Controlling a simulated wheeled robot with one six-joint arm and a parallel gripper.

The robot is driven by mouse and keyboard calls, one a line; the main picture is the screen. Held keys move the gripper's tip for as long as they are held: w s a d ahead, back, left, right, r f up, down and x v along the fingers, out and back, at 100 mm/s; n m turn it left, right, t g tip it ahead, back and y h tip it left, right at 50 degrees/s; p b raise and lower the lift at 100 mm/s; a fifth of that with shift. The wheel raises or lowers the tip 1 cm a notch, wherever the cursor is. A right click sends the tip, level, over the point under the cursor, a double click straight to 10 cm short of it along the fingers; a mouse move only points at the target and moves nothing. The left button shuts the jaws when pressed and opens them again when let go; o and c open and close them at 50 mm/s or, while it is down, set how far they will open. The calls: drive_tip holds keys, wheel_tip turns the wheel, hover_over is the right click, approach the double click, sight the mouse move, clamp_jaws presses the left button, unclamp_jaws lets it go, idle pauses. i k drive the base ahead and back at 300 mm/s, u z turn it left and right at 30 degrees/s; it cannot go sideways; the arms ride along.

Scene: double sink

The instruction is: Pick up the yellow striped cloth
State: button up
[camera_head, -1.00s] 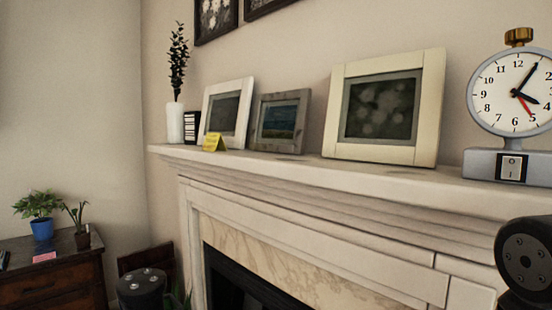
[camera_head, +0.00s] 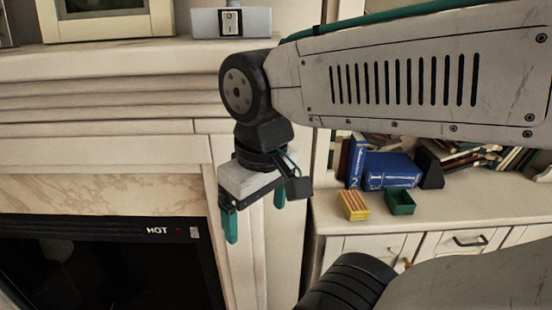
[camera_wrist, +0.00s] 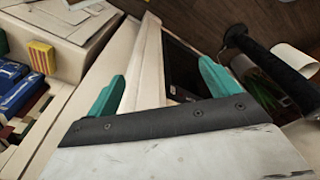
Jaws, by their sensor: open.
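The yellow striped cloth (camera_head: 353,205) looks like a small folded block with red stripes. It lies on the white counter in the head view, right of the fireplace, left of a small green box. It also shows at the upper left of the wrist view (camera_wrist: 42,57). My gripper (camera_head: 255,212) is open and empty, with its teal fingers pointing down in front of the fireplace's right edge, left of the cloth and apart from it. In the wrist view the two fingers (camera_wrist: 160,85) stand wide apart with nothing held between them.
The green open box (camera_head: 400,201) stands close to the cloth's right. Blue books (camera_head: 390,170) and other books stand behind. Drawers (camera_head: 450,241) are below the counter (camera_head: 480,210). The fireplace mantel (camera_head: 110,65) lies left of my arm, with a grey clock base (camera_head: 231,22) on it.

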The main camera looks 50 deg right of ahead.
sight(354, 206)
drive_tip(key=k, duration=0.85)
drive_tip(key=u, duration=1)
drive_tip(key=i, duration=0.75)
drive_tip(key=z, duration=2.6)
drive_tip(key=i, duration=0.5)
drive_tip(key=u, duration=0.1)
drive_tip(key=k, duration=0.55)
drive_tip(key=z, duration=0.6)
drive_tip(key=i, duration=0.5)
drive_tip(key=u, duration=0.05)
